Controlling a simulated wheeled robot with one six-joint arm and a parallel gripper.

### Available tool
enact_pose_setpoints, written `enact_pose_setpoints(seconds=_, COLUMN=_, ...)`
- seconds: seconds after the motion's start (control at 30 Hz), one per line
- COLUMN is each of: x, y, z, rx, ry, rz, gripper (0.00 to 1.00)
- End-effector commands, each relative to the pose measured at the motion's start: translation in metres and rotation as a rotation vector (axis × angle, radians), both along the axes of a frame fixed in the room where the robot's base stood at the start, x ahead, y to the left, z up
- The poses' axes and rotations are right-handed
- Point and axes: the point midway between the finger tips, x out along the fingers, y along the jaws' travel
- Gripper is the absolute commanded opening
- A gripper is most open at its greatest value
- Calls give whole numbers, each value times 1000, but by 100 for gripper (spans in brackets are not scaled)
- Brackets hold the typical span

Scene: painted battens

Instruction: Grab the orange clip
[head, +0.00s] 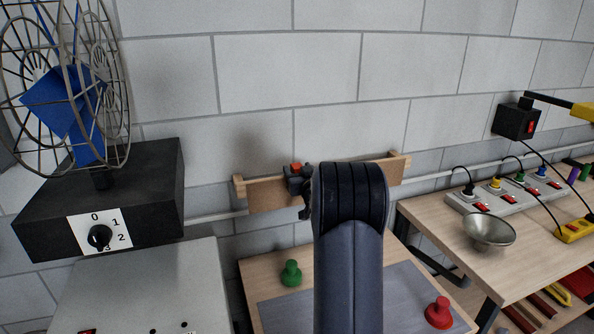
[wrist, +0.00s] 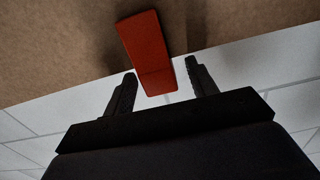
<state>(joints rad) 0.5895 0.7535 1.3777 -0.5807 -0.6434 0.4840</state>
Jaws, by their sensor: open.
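The orange clip (wrist: 143,45) shows in the wrist view as a flat orange-red block against a brown board. Its near end lies between the two dark fingertips of my gripper (wrist: 160,73), with a visible gap on each side. My gripper is open and holds nothing. In the head view a small orange patch of the clip (head: 296,166) shows at my gripper (head: 299,178), in front of the wooden batten (head: 263,196) on the wall. My arm hides part of the batten.
A table below the batten carries a green knob (head: 291,273) and a red knob (head: 439,312). A caged fan (head: 70,90) on a black box (head: 150,190) stands at left. A bench at right holds a metal bowl (head: 489,231) and a power strip (head: 507,197).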

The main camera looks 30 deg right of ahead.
Motion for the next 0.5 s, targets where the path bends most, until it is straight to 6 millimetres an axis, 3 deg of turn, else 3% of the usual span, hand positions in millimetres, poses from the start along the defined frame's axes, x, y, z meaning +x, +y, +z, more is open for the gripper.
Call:
enact_pose_setpoints(seconds=0.13, x=12, y=-3, z=1, rx=0, ry=0, rz=1, gripper=55)
enact_pose_setpoints(seconds=0.4, x=14, y=-3, z=0, rx=-1, ry=-1, rz=0, gripper=55)
enact_pose_setpoints(seconds=0.5, x=13, y=-3, z=0, rx=-1, ry=-1, rz=0, gripper=47)
